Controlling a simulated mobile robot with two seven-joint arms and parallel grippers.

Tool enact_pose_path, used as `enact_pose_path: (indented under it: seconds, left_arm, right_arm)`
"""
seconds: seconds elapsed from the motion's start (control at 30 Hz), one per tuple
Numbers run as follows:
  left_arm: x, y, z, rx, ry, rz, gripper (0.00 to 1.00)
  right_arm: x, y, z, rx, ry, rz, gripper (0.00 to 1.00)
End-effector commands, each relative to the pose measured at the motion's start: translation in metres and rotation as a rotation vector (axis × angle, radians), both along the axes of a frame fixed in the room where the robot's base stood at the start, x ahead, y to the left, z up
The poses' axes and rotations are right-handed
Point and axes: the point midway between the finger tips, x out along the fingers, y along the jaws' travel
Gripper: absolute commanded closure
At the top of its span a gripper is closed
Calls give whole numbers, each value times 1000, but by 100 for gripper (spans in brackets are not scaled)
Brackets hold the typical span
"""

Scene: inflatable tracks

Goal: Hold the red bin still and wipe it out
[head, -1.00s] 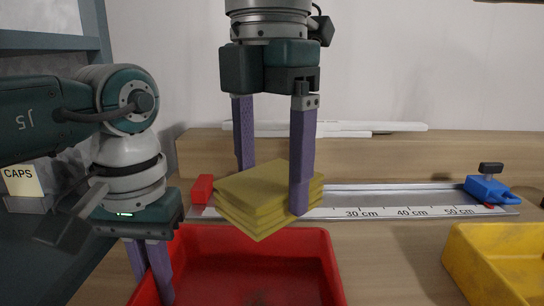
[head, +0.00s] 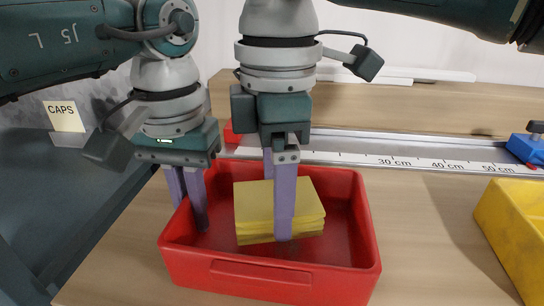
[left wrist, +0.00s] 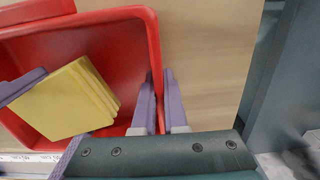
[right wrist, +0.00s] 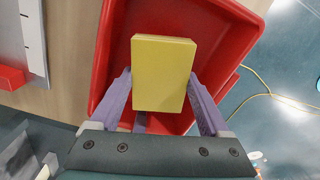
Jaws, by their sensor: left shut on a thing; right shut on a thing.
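The red bin (head: 262,280) stands on the wooden table, open side up. My left gripper (head: 187,205) is shut on its left wall; in the left wrist view its fingers (left wrist: 161,90) sit on either side of the wall (left wrist: 153,45). My right gripper (head: 276,212) points down into the bin, shut on a folded yellow cloth (head: 306,207). In the right wrist view the cloth (right wrist: 162,75) lies between the two purple fingers. The cloth is below the rim; whether it touches the bin floor I cannot tell.
A yellow bin (head: 510,230) stands to the right, with bare table between. A metal ruler (head: 430,165) with a blue clamp (head: 526,149) runs behind the red bin. A red block (head: 231,133) is at the ruler's left. A shelf with a CAPS label (head: 65,116) stands left.

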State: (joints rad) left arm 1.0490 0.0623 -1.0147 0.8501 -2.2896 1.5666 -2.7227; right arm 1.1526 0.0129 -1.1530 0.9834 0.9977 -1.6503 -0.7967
Motion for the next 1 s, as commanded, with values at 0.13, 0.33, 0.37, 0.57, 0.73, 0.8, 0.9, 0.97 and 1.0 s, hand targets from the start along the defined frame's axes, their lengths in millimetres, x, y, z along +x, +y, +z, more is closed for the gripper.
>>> enact_pose_path:
  seconds: [0.13,0.33,0.37,0.57,0.73,0.8,0.9,0.97,1.0]
  left_arm:
    - [0,0,0,0,0,0,100]
    - [0,0,0,0,0,0,100]
    - [0,0,0,0,0,0,100]
    - [0,0,0,0,0,0,100]
    - [0,0,0,0,0,0,100]
    - [0,0,0,0,0,0,100]
    - [0,0,0,0,0,0,100]
    - [0,0,0,0,0,0,100]
    - [0,0,0,0,0,0,100]
  right_arm:
    - [0,0,-14,-1,2,-2,64]
    - [0,-3,-36,0,2,-2,63]
    - [0,-7,-34,0,0,-1,71]
    - [-5,-25,-35,0,0,-1,72]
    - [-7,-34,-34,0,-1,1,72]
    - [-6,-26,-35,2,1,0,72]
    - [-4,-17,-35,2,2,0,72]
    - [-3,-11,-35,2,2,-1,72]
    - [-2,-7,-35,2,2,0,72]
